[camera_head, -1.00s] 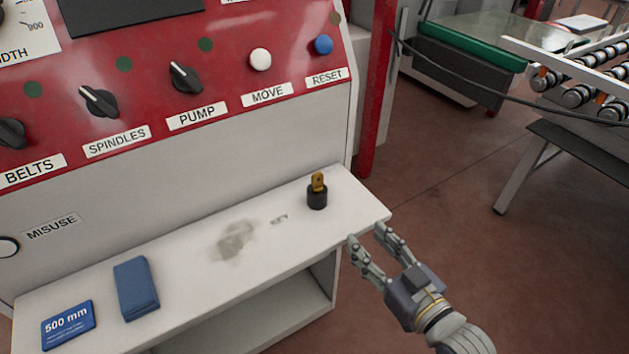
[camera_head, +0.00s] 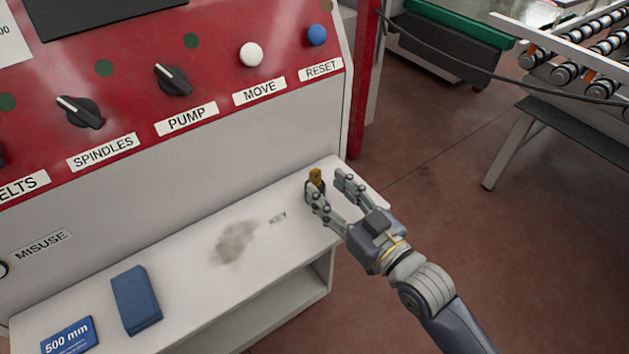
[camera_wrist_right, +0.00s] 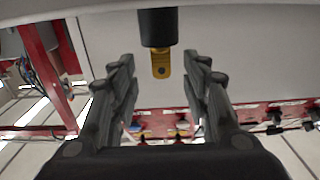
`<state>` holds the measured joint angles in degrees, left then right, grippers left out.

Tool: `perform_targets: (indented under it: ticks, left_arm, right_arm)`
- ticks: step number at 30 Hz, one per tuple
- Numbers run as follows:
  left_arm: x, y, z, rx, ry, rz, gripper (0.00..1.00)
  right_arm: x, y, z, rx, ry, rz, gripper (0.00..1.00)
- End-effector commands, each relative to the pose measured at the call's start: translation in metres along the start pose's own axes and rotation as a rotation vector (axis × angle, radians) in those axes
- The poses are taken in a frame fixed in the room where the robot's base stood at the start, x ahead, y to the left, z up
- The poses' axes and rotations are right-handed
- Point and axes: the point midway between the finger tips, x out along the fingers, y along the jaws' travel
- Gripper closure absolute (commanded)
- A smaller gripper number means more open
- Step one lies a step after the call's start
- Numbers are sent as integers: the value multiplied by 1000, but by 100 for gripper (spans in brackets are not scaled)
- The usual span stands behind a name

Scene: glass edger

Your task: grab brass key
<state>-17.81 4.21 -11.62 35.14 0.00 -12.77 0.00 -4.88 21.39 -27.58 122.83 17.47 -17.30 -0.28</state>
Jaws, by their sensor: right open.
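The brass key (camera_head: 316,177) stands upright in a small black holder near the right end of the white shelf (camera_head: 290,235). In the head view the holder is mostly hidden behind my right gripper (camera_head: 327,184). That gripper is open, with its fingertips close to the key. In the right wrist view the key (camera_wrist_right: 161,63) and its black holder (camera_wrist_right: 158,27) appear ahead, between and just beyond the two open fingers (camera_wrist_right: 158,68). The fingers are apart from the key there. My left gripper is not in view.
A blue block (camera_head: 136,299) and a blue "500 mm" card (camera_head: 69,337) lie on the shelf's left part. The red control panel (camera_head: 150,130) with knobs and buttons rises behind. A roller conveyor (camera_head: 580,60) stands at the upper right.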

Motion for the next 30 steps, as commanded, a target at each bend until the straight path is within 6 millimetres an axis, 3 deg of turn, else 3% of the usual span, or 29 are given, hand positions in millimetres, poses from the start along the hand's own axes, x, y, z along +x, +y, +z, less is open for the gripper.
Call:
perform_targets:
  ticks: [12,21,23,27,30]
  left_arm:
    - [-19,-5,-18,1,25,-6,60]
    - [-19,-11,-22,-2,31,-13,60]
    - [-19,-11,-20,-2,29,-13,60]
    - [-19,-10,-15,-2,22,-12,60]
    - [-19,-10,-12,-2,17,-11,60]
  right_arm:
    - [47,-2,0,0,0,-1,57]
    - [52,-2,2,0,-1,-1,57]
    - [52,-2,2,0,-1,-1,66]
    - [52,-2,2,0,-1,-1,97]
    - [52,-2,2,0,-1,-1,100]
